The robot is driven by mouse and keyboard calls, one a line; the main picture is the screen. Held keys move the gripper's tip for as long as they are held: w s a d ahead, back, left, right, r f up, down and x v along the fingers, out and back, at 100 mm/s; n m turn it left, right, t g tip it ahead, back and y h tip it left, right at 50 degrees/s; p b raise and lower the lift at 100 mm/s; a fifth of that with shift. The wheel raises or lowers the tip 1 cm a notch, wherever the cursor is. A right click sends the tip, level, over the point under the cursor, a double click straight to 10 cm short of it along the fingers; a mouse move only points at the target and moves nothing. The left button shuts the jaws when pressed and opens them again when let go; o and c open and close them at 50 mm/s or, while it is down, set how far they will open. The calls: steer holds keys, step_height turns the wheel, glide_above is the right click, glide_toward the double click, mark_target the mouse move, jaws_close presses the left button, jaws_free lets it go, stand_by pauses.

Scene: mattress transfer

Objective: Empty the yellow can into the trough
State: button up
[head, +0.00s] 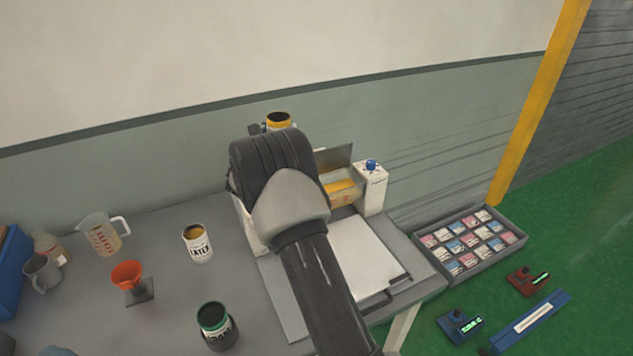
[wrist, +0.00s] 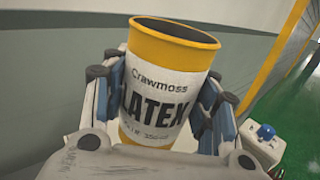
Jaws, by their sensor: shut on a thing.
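The yellow can (wrist: 155,95) has a white label reading "LATEX" and an open top. My gripper (wrist: 163,110) is shut on it, with a blue-padded finger on each side. In the head view the can's yellow rim (head: 279,121) shows above my arm, with the can close to upright and in the air. The trough (head: 342,192) is part of the machine on the table, with yellow material in it, and is partly hidden behind my arm. The can is up and to the left of the trough in the picture. The can's inside is dark and its contents cannot be made out.
A white-labelled latex can (head: 198,245), a green-rimmed can (head: 214,325), an orange funnel (head: 129,278) and a measuring jug (head: 102,235) stand on the table's left. A white post with a blue knob (head: 371,168) stands right of the trough. A tray of packets (head: 470,243) lies right.

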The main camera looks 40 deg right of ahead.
mark_target(277, 115)
steer(key=shift+w+a+r+n, duration=0.1)
steer(key=shift+n, duration=0.2)
steer(key=shift+r+p, duration=0.35)
step_height(277, 115, up, 4)
steer(key=shift+r+p, duration=0.1)
steer(key=shift+p, duration=0.7)
